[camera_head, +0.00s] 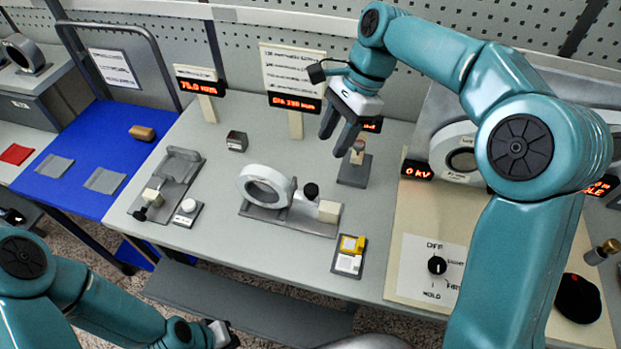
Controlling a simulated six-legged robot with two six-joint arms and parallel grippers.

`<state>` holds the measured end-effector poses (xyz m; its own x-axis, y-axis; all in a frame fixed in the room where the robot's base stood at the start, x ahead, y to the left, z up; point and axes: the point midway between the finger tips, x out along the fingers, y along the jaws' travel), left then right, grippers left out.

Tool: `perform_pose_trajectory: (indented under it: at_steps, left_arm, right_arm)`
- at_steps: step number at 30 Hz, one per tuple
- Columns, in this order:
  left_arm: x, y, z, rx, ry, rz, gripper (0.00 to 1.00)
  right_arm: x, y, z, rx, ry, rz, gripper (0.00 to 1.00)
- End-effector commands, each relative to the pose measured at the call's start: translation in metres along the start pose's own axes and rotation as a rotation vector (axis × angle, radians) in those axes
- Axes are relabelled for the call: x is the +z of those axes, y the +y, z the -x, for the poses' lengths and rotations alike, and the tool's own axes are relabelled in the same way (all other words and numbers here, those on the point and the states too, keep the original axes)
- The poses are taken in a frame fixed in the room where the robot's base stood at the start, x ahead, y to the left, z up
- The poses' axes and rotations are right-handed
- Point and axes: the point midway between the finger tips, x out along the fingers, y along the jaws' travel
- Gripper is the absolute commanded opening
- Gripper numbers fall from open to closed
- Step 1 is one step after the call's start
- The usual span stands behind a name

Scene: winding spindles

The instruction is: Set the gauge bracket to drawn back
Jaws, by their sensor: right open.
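No part is plainly labelled as the gauge bracket, so I cannot tell for sure which it is. A grey fixture with a white ring (265,187) stands mid-bench on a flat base (285,215), with a black knob (311,191) and a cream block (329,211) at its right. A second grey fixture (178,176) with a cream block and black knob lies to its left. My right gripper (337,137) is open and empty, pointing down beside a short post on a grey block (354,172). My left gripper (224,336) is low at the bottom edge, its fingers barely visible.
Red-lit displays (200,81) stand at the back of the bench. A white button box (187,212), a dark cube (237,141) and a yellow-and-white item (350,254) lie around the fixtures. A dial panel (421,287) is at right, partly behind my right arm. A blue surface (95,165) is at left.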

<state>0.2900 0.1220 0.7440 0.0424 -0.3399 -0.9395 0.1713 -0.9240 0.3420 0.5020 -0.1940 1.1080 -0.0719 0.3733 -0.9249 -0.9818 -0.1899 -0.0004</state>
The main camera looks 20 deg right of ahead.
Motion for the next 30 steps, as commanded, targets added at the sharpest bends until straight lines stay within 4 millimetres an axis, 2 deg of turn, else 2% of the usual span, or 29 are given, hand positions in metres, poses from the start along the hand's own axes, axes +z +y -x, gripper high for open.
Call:
perform_pose_trajectory:
  at_steps: [1, 9, 15, 21, 29, 30]
  left_arm:
    - [0.0, -0.001, -0.002, 0.0, 0.0, -0.001, 0.0]
    - [0.0, -0.001, -0.002, 0.0, 0.0, -0.001, 0.0]
    - [0.0, 0.0, 0.0, 0.0, 0.0, -0.001, 0.0]
    - [0.0, 0.0, 0.0, 0.0, 0.0, -0.001, 0.0]
    - [0.0, 0.0, 0.0, 0.0, 0.0, -0.001, 0.0]
    - [0.0, 0.0, 0.0, 0.0, 0.0, -0.001, 0.0]
  right_arm:
    - [0.0, 0.002, -0.014, 0.005, -0.001, 0.0, 0.45]
    - [0.001, 0.002, -0.078, 0.005, -0.001, 0.0, 0.45]
    - [0.001, -0.001, -0.113, 0.004, -0.001, 0.0, 0.45]
    - [0.001, -0.003, -0.128, 0.001, 0.0, 0.0, 0.45]
    - [0.0, -0.004, -0.129, 0.0, 0.0, 0.0, 0.45]
    - [0.0, -0.004, -0.129, 0.0, 0.0, 0.0, 0.35]
